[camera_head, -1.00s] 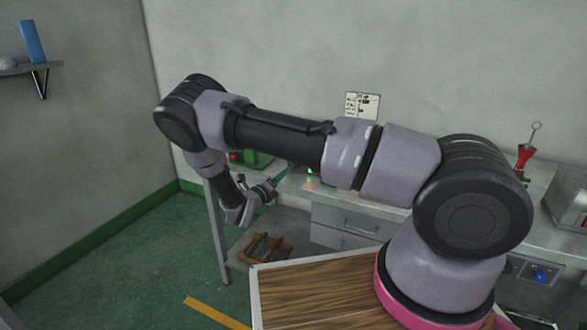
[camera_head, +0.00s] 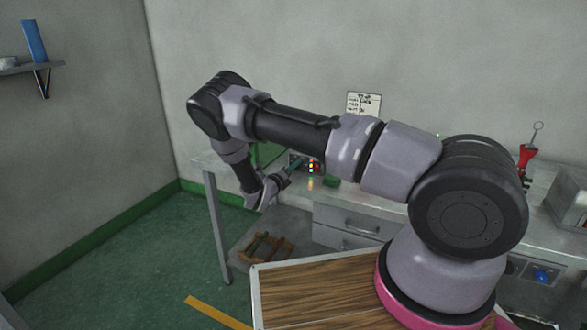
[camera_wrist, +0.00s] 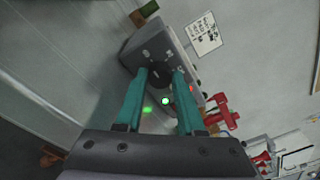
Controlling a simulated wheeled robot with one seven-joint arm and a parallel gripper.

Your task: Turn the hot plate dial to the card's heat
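The hot plate (camera_wrist: 134,50) is a grey box, seen tilted in the wrist view. Its dial (camera_wrist: 160,72) is a dark round knob on the front face, with small pale marks around it. My gripper (camera_wrist: 159,76) has two teal fingers, spread apart, one on each side of the dial. I cannot tell whether they touch it. The white card (camera_wrist: 203,33) with dark writing is on the wall beyond the box; its writing is too small to read. The card also shows in the head view (camera_head: 363,104). There my gripper (camera_head: 287,172) is at the bench, and my arm hides much of it.
A green light (camera_wrist: 165,101) glows near the right finger. Red equipment (camera_wrist: 222,110) stands beside the hot plate. In the head view, a small stack of coloured lights (camera_head: 311,167) is near my gripper.

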